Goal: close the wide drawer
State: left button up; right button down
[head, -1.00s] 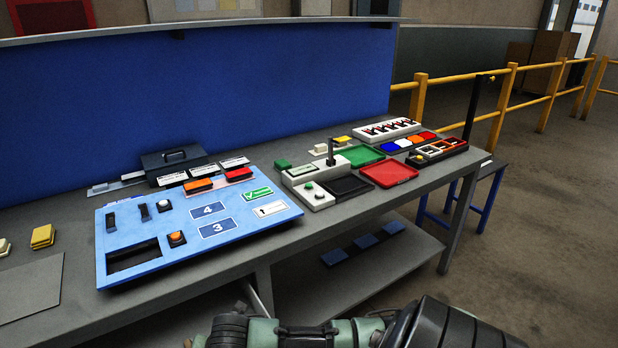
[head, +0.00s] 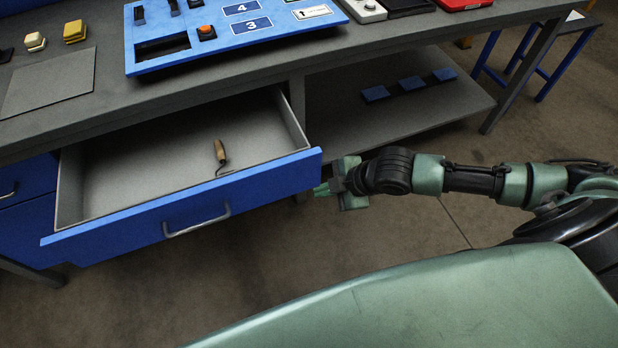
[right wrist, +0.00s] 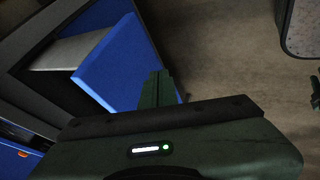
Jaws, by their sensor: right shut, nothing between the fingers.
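The wide drawer (head: 112,230) has a blue front and a grey inside, and stands pulled out under the bench. Its bar handle (head: 197,221) is at the middle of the front. My right gripper (head: 322,189) is just off the right end of the drawer front, shut and empty; I cannot tell whether it touches the drawer. In the right wrist view its fingers (right wrist: 156,90) are together beside the blue drawer front (right wrist: 118,66). My left gripper is not in view.
A hand tool with a wooden handle (head: 220,152) lies in the drawer. A blue panel (head: 170,58) lies on the grey bench top (head: 60,120). Blue blocks (head: 410,84) lie on the lower shelf (head: 340,128). The floor in front is clear.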

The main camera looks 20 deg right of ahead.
aim_at(295, 185)
jog(key=w+f, duration=0.1)
jog(key=w, duration=0.1)
jog(key=w+a+f, duration=0.1)
jog(key=w+f, duration=0.2)
jog(key=w, duration=0.1)
jog(key=shift+w+a+f, duration=0.2)
jog(key=shift+w+a, duration=0.05)
jog(key=shift+a, duration=0.15)
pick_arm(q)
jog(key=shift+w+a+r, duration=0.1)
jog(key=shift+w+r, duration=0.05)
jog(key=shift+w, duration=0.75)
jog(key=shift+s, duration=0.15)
